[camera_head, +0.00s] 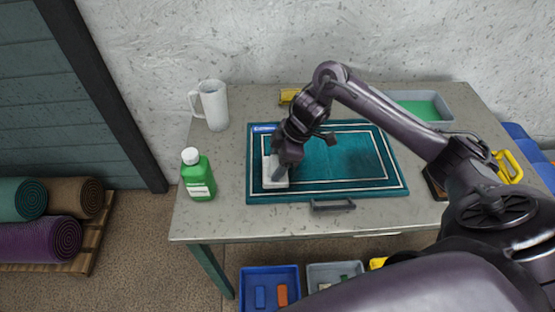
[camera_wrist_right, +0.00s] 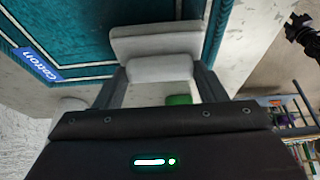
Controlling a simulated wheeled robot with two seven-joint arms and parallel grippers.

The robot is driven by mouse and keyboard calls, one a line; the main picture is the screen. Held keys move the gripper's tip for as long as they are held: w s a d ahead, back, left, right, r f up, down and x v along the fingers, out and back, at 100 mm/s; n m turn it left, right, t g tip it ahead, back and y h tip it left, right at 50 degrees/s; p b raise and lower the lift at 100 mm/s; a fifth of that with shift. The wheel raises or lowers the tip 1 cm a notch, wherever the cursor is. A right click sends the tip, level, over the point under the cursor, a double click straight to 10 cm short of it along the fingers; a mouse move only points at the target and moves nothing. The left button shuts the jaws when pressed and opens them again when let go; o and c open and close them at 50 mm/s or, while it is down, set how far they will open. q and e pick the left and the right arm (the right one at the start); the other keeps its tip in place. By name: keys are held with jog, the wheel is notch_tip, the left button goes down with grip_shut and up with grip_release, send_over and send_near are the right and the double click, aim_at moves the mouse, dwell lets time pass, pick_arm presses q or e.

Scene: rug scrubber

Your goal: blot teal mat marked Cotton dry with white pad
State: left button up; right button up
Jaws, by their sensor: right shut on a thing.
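The teal mat (camera_head: 340,160) with white border lines lies flat on the table. Its blue Cotton label shows at the top left corner and in the right wrist view (camera_wrist_right: 38,64). My right gripper (camera_head: 279,170) is over the mat's left part and is shut on the white pad (camera_head: 274,180). In the right wrist view the pad (camera_wrist_right: 160,68) sits between the two fingers. The pad is at the mat surface; whether it presses on it I cannot tell. A darker patch (camera_head: 345,155) shows on the mat's middle and right.
A green bottle (camera_head: 198,176) and a white pitcher (camera_head: 213,105) stand left of the mat. A grey tray (camera_head: 440,100) with green inside is at the back right. A grey-handled tool (camera_head: 332,206) lies at the mat's front edge. Bins (camera_head: 268,272) stand below the table.

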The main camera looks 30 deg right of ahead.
jog(key=shift+f, duration=0.25)
jog(key=shift+f+b, duration=0.3)
jog(key=shift+f, duration=0.1)
dwell(0.8)
jog(key=shift+s+f, duration=0.15)
dwell(1.2)
notch_tip(320, 180, up, 5)
jog(key=p, duration=0.5)
jog(key=shift+f, duration=0.15)
jog(key=shift+w, duration=0.2)
